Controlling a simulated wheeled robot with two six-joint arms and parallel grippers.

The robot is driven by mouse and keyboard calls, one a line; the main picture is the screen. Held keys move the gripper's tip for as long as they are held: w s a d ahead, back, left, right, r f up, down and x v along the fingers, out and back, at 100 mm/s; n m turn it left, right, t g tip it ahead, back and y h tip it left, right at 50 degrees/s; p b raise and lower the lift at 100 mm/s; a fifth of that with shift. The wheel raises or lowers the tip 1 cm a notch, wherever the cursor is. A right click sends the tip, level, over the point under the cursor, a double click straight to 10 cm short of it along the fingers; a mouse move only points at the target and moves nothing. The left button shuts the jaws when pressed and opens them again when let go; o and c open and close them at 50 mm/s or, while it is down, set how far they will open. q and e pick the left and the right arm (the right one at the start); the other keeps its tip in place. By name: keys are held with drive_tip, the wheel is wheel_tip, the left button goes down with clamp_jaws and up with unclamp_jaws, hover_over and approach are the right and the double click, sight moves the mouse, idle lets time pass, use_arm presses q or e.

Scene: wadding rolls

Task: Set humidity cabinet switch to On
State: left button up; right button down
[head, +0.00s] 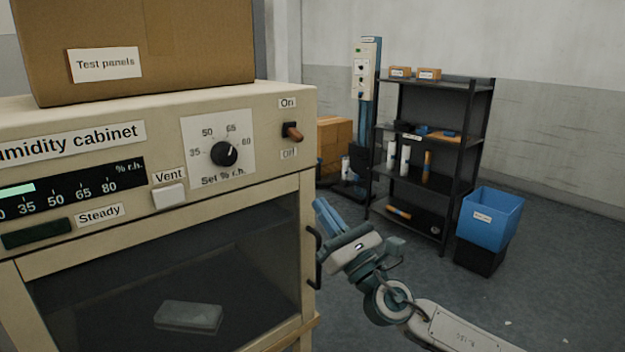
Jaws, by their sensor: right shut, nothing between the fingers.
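The humidity cabinet (250,105) fills the left of the head view. Its switch (292,132) is on the right of the front panel, a small lever with a brown tip. The On label (288,103) is above it and the Off label (289,154) below. The lever sticks out and appears tipped slightly down, toward Off. My right gripper (325,214) is shut and empty, below and to the right of the switch, beside the cabinet's right edge and clear of the switch. My left gripper is not in view.
A round dial (224,154) and a white Vent button (169,196) are on the same panel. The door handle (313,258) juts out close to my right gripper. A cardboard box (180,45) sits on top. A shelf rack (440,135) and blue bin (490,216) stand behind.

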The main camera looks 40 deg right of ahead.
sight(289, 155)
drive_tip(key=p+x, duration=0.8)
drive_tip(key=x, duration=0.2)
drive_tip(key=shift+r, duration=0.3)
drive_tip(key=shift+s+r+p, duration=0.55)
drive_tip(key=shift+r+p, duration=0.1)
drive_tip(key=shift+r, duration=0.3)
drive_tip(key=shift+s+r+p, duration=0.35)
drive_tip(key=shift+r, duration=0.15)
